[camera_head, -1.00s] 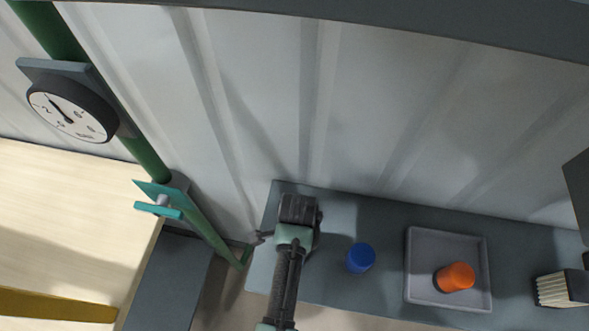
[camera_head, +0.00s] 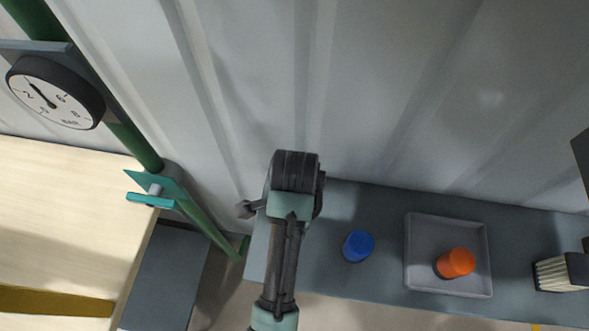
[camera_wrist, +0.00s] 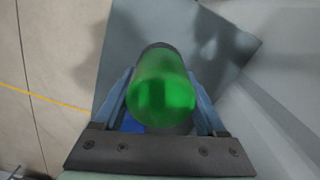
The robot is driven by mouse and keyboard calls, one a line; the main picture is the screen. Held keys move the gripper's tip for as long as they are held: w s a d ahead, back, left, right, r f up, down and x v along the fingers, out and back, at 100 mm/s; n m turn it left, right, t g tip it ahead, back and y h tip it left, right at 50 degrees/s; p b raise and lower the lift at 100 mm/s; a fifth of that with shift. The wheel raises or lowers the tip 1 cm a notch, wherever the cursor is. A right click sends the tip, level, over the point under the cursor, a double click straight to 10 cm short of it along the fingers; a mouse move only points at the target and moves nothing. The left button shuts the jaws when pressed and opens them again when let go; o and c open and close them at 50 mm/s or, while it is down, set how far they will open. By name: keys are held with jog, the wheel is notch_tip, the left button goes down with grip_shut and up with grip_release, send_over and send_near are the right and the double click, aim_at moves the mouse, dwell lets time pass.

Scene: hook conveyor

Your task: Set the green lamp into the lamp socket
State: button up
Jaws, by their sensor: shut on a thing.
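The green lamp (camera_wrist: 160,88) shows in the wrist view as a rounded, translucent green cylinder. My gripper (camera_wrist: 163,105) is shut on it, with a bluish finger on each side. A dark round part shows just beyond the lamp's far end; I cannot tell whether it belongs to the lamp or is the socket. In the head view my arm hides the lamp, and the lamp socket cannot be made out. My wrist stands above the left end of the grey bench (camera_head: 380,205).
A blue cylinder (camera_head: 359,247) stands on the bench right of my arm. A grey tray (camera_head: 420,228) holds an orange cylinder (camera_head: 456,263). A brush (camera_head: 560,273) lies at the right. A gauge (camera_head: 55,93) and a teal-handled valve (camera_head: 150,199) sit on the green pipe at left.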

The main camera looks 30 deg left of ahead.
jog(key=shift+r, duration=0.45)
notch_tip(320, 180, down, 10)
jog(key=shift+r+p, duration=0.25)
jog(key=shift+p, duration=0.45)
jog(key=shift+f, duration=0.15)
jog(key=o, duration=1.4)
notch_tip(320, 180, up, 12)
jog(key=shift+r, duration=0.2)
jog(key=shift+f, duration=0.1)
